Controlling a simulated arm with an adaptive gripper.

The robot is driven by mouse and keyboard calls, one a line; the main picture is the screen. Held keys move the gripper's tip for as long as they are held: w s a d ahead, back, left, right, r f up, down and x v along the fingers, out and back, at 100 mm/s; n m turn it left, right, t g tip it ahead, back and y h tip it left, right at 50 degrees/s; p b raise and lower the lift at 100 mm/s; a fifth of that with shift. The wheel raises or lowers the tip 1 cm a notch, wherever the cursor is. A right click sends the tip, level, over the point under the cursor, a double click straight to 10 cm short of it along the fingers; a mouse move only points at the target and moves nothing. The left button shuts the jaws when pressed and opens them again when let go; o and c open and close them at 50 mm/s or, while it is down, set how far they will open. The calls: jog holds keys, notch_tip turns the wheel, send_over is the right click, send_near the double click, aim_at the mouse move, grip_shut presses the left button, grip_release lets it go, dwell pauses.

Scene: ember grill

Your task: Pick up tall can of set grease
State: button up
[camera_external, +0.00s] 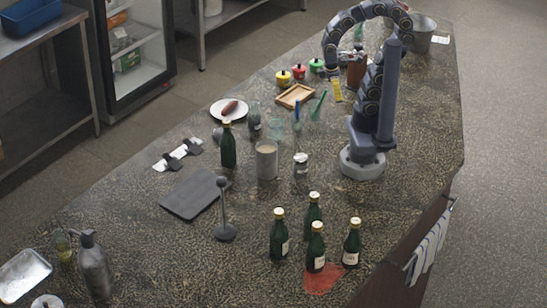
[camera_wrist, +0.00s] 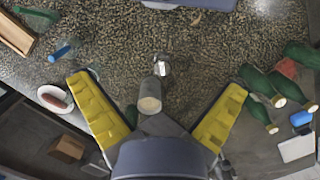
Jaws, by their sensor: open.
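The tall can (camera_external: 266,161) is a pale grey cylinder with a cream-coloured top, standing upright near the middle of the counter. It looks like the can of set grease, though I can read no label. In the wrist view the can (camera_wrist: 150,97) shows between my fingers but farther off, with its pale top facing the camera. My gripper (camera_external: 337,92) has yellow finger pads and hangs above the counter, up and to the right of the can. In the wrist view my gripper (camera_wrist: 157,84) has its fingers spread wide, with nothing held.
A small lidded jar (camera_external: 300,166) stands just right of the can. A green bottle (camera_external: 228,147) is to its left, and several more bottles (camera_external: 316,246) stand in front. A wooden tray (camera_external: 278,103), white plate (camera_external: 217,103) and upright metal stand (camera_external: 225,232) are also nearby.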

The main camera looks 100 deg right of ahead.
jog(key=shift+w, duration=0.15)
jog(key=m+t+y, duration=0.3)
jog(key=m+y, duration=0.1)
jog(key=m, duration=1.6)
send_near(267, 160)
jog(key=d+f, duration=0.2)
jog(key=d, duration=0.1)
jog(key=shift+y, duration=0.3)
jog(key=x, duration=0.7)
jog(key=shift+a, duration=0.4)
jog(key=c, duration=0.9)
